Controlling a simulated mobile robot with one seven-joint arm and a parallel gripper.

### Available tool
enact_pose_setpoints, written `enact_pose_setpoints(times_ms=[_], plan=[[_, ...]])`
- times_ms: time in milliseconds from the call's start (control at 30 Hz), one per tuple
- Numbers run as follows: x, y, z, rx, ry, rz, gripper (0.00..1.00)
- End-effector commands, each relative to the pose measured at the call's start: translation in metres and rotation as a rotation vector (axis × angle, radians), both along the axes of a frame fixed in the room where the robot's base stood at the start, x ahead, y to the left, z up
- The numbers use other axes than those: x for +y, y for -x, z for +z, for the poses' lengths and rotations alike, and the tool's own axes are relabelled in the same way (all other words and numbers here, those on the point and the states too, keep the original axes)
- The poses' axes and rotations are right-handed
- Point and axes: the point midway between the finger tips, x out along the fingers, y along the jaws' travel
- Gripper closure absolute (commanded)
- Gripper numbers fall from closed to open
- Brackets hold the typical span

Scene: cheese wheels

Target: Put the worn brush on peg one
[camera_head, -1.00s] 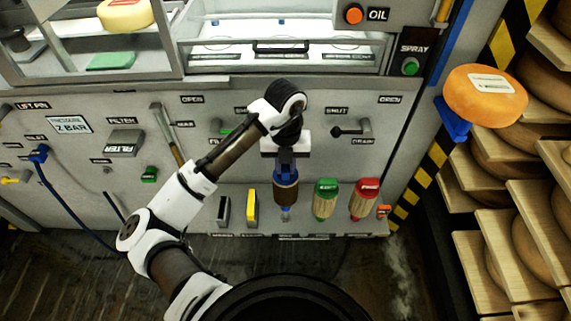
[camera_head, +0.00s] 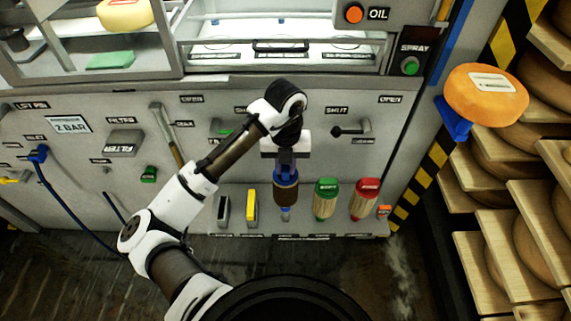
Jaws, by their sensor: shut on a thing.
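My gripper (camera_head: 286,165) points down the panel in the middle of the head view. It is shut on a brush with a blue top and a dark brown body (camera_head: 286,192). This brush hangs in line with the other brushes along the low ledge, its lower tip near a small pale peg (camera_head: 285,214). I cannot tell whether it touches the peg. A green-topped brush (camera_head: 325,199) and a red-topped brush (camera_head: 365,200) with paler bristles stand to its right. The labels under the pegs are too small to read.
A yellow item (camera_head: 251,208) and a grey holder (camera_head: 223,210) stand left of the held brush. A lever handle (camera_head: 352,129) juts out above the right brushes. An orange cheese wheel (camera_head: 486,94) sits on a blue bracket at right, beside wooden shelves of cheese.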

Motion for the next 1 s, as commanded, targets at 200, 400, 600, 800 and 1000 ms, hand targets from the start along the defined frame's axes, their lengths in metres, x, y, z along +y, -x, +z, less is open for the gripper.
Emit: enact_pose_setpoints(times_ms=[200, 400, 600, 800, 1000], plan=[[0.0, 0.0, -0.007, 0.0, 0.0, 0.0, 1.0], [0.0, 0.0, -0.012, 0.0, 0.0, 0.0, 1.0], [0.0, 0.0, -0.017, 0.0, 0.0, 0.0, 1.0], [0.0, 0.0, -0.022, 0.0, 0.0, 0.0, 1.0], [0.0, 0.0, -0.027, 0.0, 0.0, 0.0, 1.0]])
